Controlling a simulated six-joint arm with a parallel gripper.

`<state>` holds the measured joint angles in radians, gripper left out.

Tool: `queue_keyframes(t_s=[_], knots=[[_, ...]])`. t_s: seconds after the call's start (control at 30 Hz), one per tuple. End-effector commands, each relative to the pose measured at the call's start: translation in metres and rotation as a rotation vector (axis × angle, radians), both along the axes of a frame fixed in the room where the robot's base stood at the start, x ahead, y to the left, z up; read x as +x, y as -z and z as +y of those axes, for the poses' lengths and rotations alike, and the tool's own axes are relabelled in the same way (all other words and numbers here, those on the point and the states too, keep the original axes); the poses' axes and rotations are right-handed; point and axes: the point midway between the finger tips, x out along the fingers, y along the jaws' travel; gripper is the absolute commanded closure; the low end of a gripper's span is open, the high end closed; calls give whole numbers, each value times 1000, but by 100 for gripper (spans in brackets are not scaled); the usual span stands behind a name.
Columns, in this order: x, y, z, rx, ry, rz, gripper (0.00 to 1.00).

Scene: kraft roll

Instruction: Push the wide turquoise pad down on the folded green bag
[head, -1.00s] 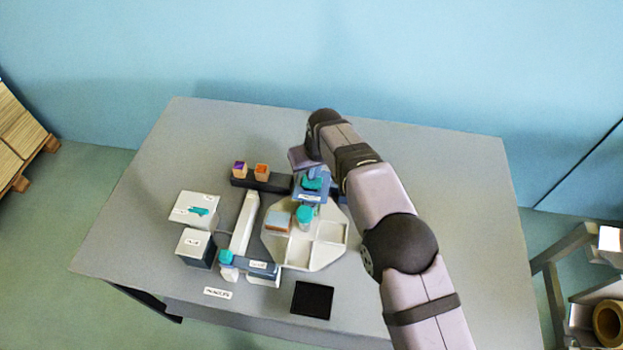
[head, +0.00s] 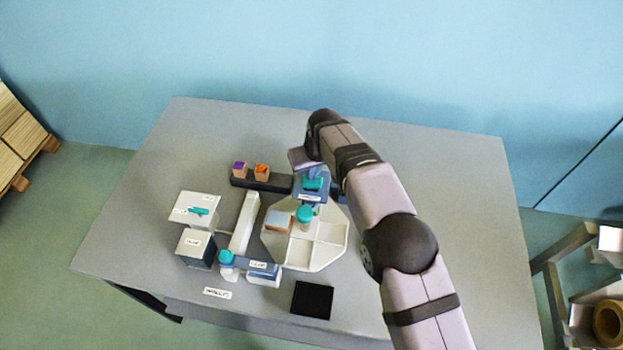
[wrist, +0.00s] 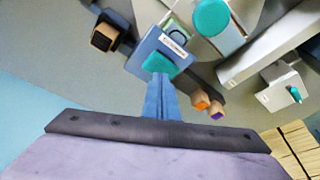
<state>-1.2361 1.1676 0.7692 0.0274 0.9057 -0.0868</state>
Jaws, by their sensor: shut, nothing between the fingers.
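The wide turquoise pad (head: 313,184) sits on top of a blue, labelled press arm at the back of the pale octagonal tray. It also shows in the wrist view (wrist: 153,65). My gripper (head: 313,173) is over the pad's back edge. In the wrist view its blue fingers (wrist: 159,80) are shut and empty, with their tips overlapping the pad's near edge; I cannot tell whether they touch it. A small light-green patch (wrist: 176,27) shows just past the blue arm and may be the folded green bag; most of it is hidden.
A round turquoise knob (head: 304,212) stands on the octagonal tray (head: 330,231) close in front of the pad. Two small boxes (head: 261,171) rest on a dark bar to the left. White-topped blocks (head: 196,245) stand farther left. The table's right side is clear beyond my arm.

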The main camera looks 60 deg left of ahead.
Motion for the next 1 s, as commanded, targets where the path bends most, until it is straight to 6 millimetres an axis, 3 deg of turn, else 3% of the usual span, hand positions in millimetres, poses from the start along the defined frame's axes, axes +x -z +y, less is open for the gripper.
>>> queue_keyframes(t_s=[1.0], knots=[[0,18,0,-1,0,0,100]])
